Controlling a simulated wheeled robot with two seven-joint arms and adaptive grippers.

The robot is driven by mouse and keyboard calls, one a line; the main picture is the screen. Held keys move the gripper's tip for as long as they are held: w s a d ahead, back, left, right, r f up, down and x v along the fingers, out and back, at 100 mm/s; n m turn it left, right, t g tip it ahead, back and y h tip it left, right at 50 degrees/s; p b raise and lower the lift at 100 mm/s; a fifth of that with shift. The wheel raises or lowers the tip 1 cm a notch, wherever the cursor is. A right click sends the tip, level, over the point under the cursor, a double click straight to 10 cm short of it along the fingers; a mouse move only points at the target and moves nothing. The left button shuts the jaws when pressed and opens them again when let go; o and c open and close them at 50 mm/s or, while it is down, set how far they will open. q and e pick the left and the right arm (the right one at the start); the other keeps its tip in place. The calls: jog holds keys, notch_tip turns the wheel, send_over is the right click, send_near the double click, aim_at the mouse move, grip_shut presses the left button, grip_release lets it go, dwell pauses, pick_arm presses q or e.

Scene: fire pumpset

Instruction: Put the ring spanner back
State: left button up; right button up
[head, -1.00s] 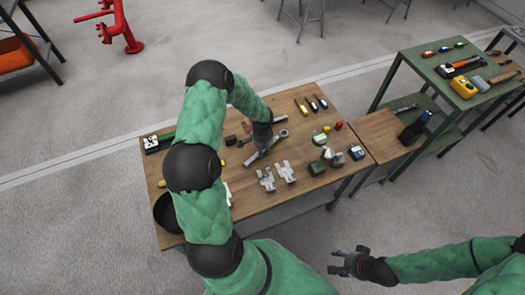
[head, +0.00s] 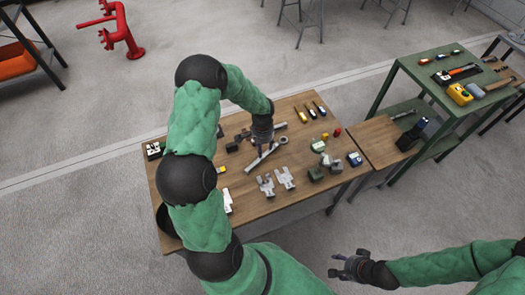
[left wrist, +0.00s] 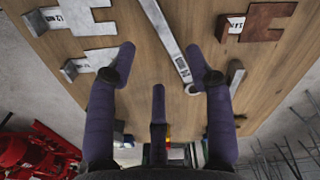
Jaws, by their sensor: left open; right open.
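The ring spanner, a long silver bar (head: 262,157), lies on the wooden table, slanting below my left gripper (head: 262,141). In the left wrist view its labelled shaft (left wrist: 166,38) runs from the top edge down to a ring end beside the right fingertip. I cannot tell whether a finger touches the spanner. In the head view the hand partly hides the spanner's surroundings. My right gripper (head: 350,266) is open and empty at the lower right, away from the table.
Two grey fork-shaped blocks (head: 275,181) lie on the wooden table (head: 262,205) close to the spanner. A green tool bench (head: 420,68) stands further right. My left arm covers the table's left part.

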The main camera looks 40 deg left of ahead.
pick_arm(q)
jog(key=shift+r+p, duration=0.3)
jog(key=shift+r, duration=1.45)
jog(key=shift+s+f, duration=0.1)
